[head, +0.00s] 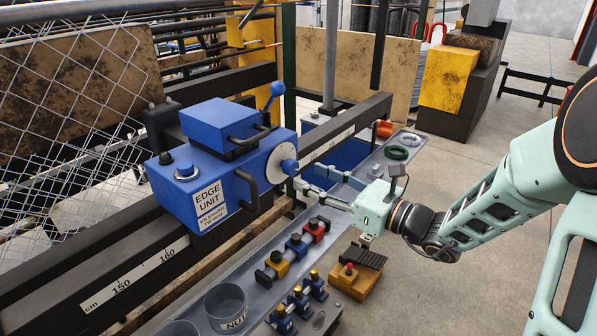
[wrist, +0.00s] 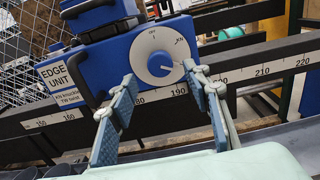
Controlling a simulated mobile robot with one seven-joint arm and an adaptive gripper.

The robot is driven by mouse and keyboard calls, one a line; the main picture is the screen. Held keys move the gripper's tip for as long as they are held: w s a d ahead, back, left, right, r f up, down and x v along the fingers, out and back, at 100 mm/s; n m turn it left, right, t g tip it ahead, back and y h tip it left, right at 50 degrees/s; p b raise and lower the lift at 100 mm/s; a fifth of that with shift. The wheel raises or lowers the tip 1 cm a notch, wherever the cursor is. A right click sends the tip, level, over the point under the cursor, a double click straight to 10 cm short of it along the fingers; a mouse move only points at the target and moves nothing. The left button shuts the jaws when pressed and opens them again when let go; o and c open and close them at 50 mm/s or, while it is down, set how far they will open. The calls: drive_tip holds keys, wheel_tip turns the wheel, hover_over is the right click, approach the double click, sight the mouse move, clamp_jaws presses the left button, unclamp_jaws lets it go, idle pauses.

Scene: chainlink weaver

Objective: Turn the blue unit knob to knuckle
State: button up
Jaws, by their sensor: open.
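The blue edge unit (head: 205,180) sits on the dark rail, with a white dial and a blue round knob (head: 289,167) on its right face. In the wrist view the knob (wrist: 160,64) is centred on the white dial (wrist: 148,42), whose small lettering is hard to read. I cannot tell which mark the knob points at. My gripper (head: 304,178) is open and empty, facing the dial from the right. In the wrist view its fingers (wrist: 158,80) stand either side of the knob, apart from it; whether the tips reach its depth is unclear.
A black handle (head: 250,190) sticks out beside the dial, and a blue ball lever (head: 272,95) rises above. A long tray (head: 262,262) with cups and coloured fittings runs below. Chain-link mesh (head: 70,110) hangs at left. Open floor lies at right.

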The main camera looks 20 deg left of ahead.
sight(295, 170)
drive_tip(key=x, duration=0.4)
drive_tip(key=shift+w+a, duration=0.15)
drive_tip(key=shift+a, duration=0.25)
drive_tip(key=c, duration=1.1)
drive_tip(key=shift+c, duration=0.2)
